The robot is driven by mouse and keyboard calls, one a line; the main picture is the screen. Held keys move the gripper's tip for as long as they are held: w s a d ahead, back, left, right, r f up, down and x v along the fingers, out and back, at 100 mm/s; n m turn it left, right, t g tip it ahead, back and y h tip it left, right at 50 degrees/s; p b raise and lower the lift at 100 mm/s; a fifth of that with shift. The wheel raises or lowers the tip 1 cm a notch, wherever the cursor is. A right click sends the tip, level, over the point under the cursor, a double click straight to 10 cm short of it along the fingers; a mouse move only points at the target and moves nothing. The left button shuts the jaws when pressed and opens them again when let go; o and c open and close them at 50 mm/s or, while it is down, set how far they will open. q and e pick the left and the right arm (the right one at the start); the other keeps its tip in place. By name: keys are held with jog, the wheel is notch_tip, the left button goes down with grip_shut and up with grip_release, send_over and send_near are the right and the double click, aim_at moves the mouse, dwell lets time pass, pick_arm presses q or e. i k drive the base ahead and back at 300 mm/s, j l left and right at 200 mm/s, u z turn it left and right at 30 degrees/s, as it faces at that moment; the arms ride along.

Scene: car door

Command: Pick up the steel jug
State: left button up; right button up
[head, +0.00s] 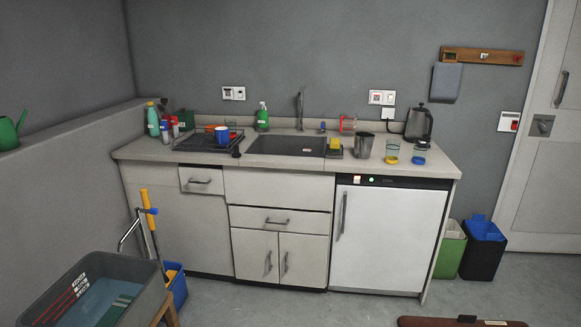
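A grey metallic jug (364,145) stands upright on the counter, to the right of the sink and near the front edge. It looks like the steel jug; its handle is hard to make out at this size. A dark kettle (418,122) stands behind it to the right. Neither of my grippers shows in the head view.
Glasses with yellow and blue bases (392,152) stand right of the jug, and a yellow sponge (335,143) lies left of it by the sink (287,145). A grey tub (95,290) is at the lower left. The floor (350,308) before the cabinets is mostly clear.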

aim_at(364, 140)
jog(key=i+z, duration=0.15)
jog(key=i, duration=0.55)
jog(key=i+j+z, duration=0.15)
jog(key=i, duration=0.5)
jog(key=i+j+z, duration=0.2)
jog(key=i+z, duration=0.2)
jog(key=i+j+z, duration=0.85)
jog(key=k+l, duration=0.05)
